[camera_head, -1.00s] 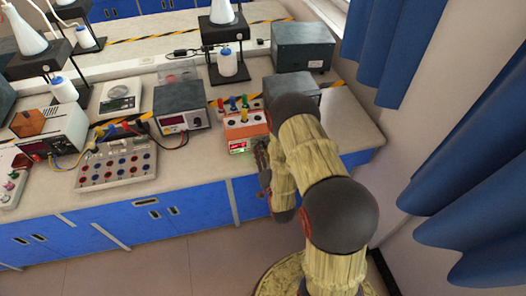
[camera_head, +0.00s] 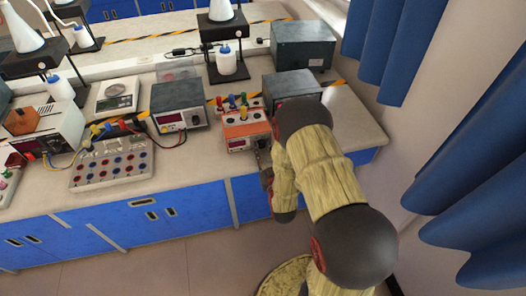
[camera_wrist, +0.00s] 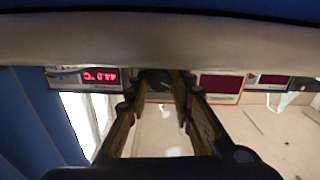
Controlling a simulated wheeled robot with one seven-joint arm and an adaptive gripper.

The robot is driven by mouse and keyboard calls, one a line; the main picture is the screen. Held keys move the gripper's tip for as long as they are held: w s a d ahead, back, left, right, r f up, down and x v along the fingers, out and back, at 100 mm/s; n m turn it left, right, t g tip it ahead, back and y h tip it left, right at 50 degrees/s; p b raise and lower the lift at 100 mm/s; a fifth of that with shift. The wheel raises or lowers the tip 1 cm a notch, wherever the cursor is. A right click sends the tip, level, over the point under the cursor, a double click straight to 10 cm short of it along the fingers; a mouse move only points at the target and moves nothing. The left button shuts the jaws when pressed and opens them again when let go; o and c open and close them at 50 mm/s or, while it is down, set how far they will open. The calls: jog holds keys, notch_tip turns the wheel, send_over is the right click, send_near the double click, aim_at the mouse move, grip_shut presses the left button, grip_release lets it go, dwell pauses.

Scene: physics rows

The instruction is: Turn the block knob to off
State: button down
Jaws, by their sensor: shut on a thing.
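The orange-fronted block unit (camera_head: 248,130) stands on the bench in the head view, with several coloured items on top. Its display (camera_head: 237,144) looks dark; in the wrist view, which is upside down, this dark red display (camera_wrist: 222,84) shows no digits. The dark knob (camera_wrist: 157,77) lies beside it, mostly covered by my fingers. My gripper (camera_wrist: 160,88) is shut on the knob, one finger on each side. In the head view my gripper (camera_head: 264,158) is at the unit's front right corner, partly hidden by my arm. The knob's pointer and marks cannot be read.
Right of the block unit is a grey box (camera_head: 292,87); a lit display (camera_wrist: 98,76) reading about 44.0 °C shows in the wrist view. A power supply (camera_head: 179,105) stands to the left. Blue curtains (camera_head: 470,180) hang at the right. The floor before the bench is clear.

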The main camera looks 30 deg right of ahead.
jog(key=shift+n, duration=0.5)
jog(key=c, duration=1.5)
grip_release()
jog(key=shift+c, duration=0.2)
jog(key=v, duration=0.7)
jog(key=shift+s, duration=0.25)
jog(key=shift+w+r, duration=0.1)
jog(key=shift+w, duration=0.05)
